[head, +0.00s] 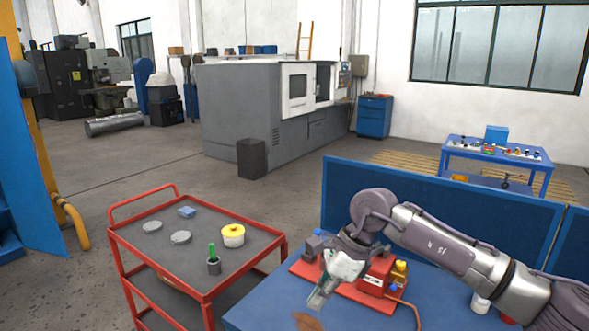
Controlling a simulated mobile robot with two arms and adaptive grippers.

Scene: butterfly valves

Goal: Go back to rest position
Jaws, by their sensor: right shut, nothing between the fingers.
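My right arm comes in from the right above a blue table (262,312). My right gripper (318,302) is shut and empty. It points down and to the left, over the table's left part. It hides part of a red device (376,278) on a red base plate behind it. My left gripper does not show in the head view. No valve can be made out clearly.
A blue panel (440,208) borders the table's back. Open floor lies beyond the cart.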

